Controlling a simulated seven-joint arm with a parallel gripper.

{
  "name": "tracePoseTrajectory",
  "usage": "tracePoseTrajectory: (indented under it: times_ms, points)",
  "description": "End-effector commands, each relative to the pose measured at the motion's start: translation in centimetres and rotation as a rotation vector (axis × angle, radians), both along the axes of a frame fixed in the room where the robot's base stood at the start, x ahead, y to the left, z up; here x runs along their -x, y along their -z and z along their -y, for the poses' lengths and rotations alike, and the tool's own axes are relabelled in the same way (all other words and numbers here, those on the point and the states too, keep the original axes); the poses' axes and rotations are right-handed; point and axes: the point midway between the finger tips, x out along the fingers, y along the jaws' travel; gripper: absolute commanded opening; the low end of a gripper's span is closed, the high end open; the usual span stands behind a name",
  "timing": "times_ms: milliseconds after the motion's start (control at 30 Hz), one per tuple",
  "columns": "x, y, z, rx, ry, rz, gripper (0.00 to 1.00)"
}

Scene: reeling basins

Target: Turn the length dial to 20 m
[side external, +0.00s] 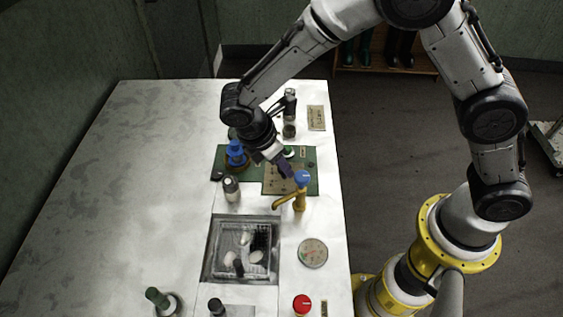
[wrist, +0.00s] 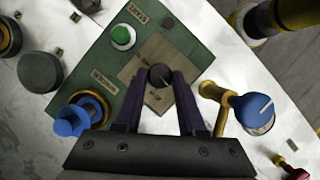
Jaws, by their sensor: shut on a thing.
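The length dial (wrist: 160,74) is a small black knob with a pale pointer line, set on a tan plate (wrist: 140,68) with faint markings. In the wrist view its pointer slants towards the lower right; the scale is too small to read. My gripper (wrist: 160,84) has its two dark purple fingers on either side of the knob, shut on it. In the side view my gripper (side external: 287,172) reaches down to the tan plate (side external: 275,186), and the fingers hide the knob.
The green panel (wrist: 65,88) also bears a green button (wrist: 122,36) and a blue-topped brass piece (wrist: 72,120). A brass tap (side external: 299,198) with a blue knob (side external: 302,177) stands close to the fingers. A sunken basin (side external: 208,250) holds pale cocoons. The table's left is clear.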

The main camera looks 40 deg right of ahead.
Motion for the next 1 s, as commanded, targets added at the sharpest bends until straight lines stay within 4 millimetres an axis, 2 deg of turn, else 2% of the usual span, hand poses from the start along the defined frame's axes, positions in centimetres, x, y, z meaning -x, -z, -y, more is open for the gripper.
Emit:
tracePoseTrajectory:
  times_ms: [600,1000]
  points:
    - [-0.52,-0.12,0.15,-0.003,0.560,0.001,0.00]
    - [-0.68,-0.19,0.31,-0.003,0.828,0.002,0.00]
